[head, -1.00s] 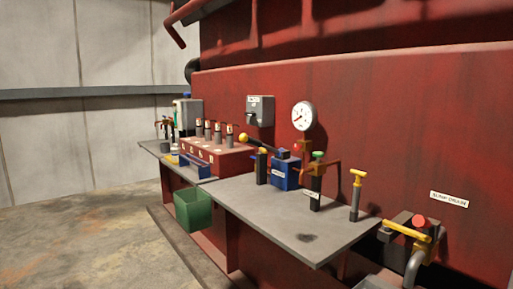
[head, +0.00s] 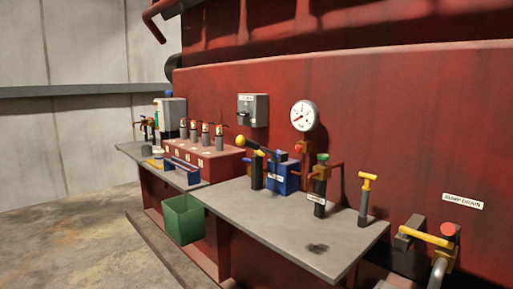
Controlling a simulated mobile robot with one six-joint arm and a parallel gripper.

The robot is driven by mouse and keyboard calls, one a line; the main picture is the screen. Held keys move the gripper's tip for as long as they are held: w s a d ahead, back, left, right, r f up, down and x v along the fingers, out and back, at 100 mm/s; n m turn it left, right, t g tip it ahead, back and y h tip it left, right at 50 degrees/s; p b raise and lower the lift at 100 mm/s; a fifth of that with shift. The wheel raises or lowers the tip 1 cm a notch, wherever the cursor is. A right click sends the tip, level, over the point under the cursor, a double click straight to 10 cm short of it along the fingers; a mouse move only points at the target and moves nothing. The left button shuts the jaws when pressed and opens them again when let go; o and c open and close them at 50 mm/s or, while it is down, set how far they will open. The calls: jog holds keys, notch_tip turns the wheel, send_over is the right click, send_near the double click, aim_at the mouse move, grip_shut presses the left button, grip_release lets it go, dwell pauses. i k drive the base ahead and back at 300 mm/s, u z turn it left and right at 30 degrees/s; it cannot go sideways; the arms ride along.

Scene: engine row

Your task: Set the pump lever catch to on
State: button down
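A blue pump box (head: 286,178) stands on the grey bench top toward the back, with a small white label on its front. A dark lever (head: 265,149) slopes up to the left from it and ends in a yellow knob (head: 241,140). A black post (head: 257,172) stands at the left of the pump, under the lever. The catch is too small to tell apart, and its setting cannot be read. My gripper is not in view.
The grey bench top (head: 285,232) is clear in front. The floor at left is open.

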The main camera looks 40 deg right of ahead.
aim_at(256, 152)
jog(key=z, duration=0.15)
jog(key=i, duration=1.25)
jog(key=u, duration=0.55)
